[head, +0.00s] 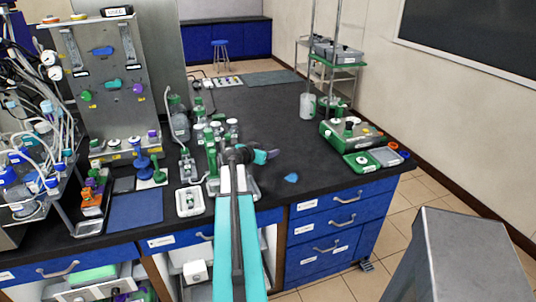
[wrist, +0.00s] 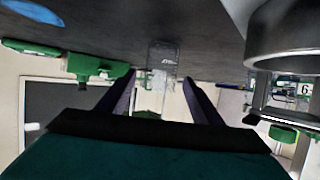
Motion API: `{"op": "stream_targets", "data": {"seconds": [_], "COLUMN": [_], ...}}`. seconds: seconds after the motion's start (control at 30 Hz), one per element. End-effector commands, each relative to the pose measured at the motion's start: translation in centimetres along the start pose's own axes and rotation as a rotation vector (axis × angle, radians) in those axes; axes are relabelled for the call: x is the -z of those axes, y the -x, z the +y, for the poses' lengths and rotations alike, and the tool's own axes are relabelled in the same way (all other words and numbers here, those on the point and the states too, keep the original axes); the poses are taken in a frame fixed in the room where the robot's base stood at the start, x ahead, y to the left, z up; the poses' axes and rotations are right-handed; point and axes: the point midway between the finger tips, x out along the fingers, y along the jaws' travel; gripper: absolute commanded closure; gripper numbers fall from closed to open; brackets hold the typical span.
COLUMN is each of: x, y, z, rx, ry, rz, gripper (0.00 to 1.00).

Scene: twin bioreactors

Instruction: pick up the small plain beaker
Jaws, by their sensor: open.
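My gripper (head: 268,156) is held above the black bench, its jaws pointing right and away in the head view. In the wrist view my gripper (wrist: 158,77) has its two dark fingers apart, with nothing held between them. A small clear, plain vessel, which looks like the beaker (wrist: 161,56), shows between the fingertips but farther off, standing on the bench. That picture is upside down. A whitish clear vessel (head: 307,106) on the bench beyond my gripper in the head view seems to be the same one. Its graduations, if any, are too small to tell.
A green device (head: 350,135) and a green tray (head: 361,161) stand at the right bench edge. A wire rack (head: 335,70) stands behind. Bottles and green-capped vessels (head: 212,140) crowd the left of my gripper. A flat blue piece (head: 291,178) lies on otherwise clear bench.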

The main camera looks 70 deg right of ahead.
Motion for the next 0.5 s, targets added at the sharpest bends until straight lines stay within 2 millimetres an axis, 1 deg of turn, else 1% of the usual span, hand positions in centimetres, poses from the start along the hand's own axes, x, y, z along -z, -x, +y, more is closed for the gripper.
{"op": "stream_targets", "data": {"seconds": [0.4, 0.43, 0.5], "x": [0.00, 0.00, 0.00], "y": [0.06, 0.07, 0.07], "z": [-0.05, -0.05, -0.06], "rx": [0.001, 0.001, 0.001], "ry": [0.000, 0.000, 0.000], "rz": [0.000, 0.000, 0.000], "gripper": [0.40, 0.42, 0.54]}}
